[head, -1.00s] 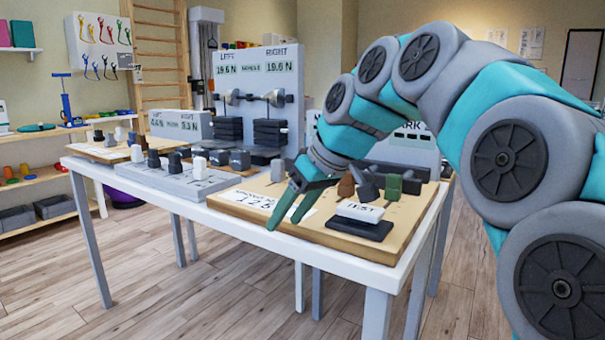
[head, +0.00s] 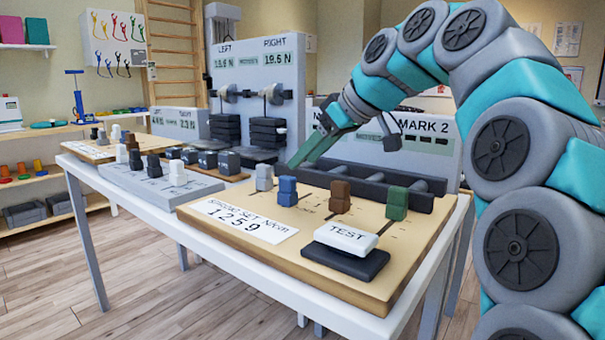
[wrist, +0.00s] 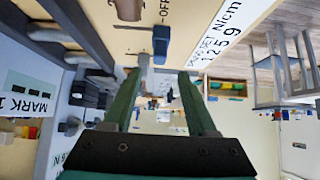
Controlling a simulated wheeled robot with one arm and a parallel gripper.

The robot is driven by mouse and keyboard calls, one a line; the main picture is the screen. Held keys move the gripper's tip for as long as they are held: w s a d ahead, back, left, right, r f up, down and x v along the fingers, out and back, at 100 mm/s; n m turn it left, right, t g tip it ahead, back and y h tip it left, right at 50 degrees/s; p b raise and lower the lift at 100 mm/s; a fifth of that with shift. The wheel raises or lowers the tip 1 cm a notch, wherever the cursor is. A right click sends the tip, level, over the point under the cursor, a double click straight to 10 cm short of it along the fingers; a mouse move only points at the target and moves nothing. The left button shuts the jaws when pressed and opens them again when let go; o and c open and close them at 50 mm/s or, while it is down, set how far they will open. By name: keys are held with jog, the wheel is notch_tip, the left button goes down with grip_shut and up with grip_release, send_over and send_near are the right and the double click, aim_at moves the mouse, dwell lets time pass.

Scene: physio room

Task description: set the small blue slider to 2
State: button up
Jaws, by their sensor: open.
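The small blue slider (head: 287,190) is an upright knob on the wooden board (head: 385,290), between a grey slider (head: 264,177) and a brown slider (head: 340,195). In the wrist view the blue slider (wrist: 161,40) shows beyond my fingertips, near the word OFF. In the wrist view both green fingers of my gripper (wrist: 160,75) are spread apart. Which mark the slider stands at cannot be told.
A green slider (head: 397,203) and a white TEST button (head: 346,236) on a dark base are on the same board. A dark rail frame (head: 375,180) and the MARK 2 panel (head: 425,150) stand behind. Other boards with knobs are at left on the table.

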aim_at(287, 177)
jog(key=x, duration=0.7)
jog(key=shift+w+a+f, duration=0.2)
jog(key=shift+c, duration=0.4)
grip_shut()
dwell(0.9)
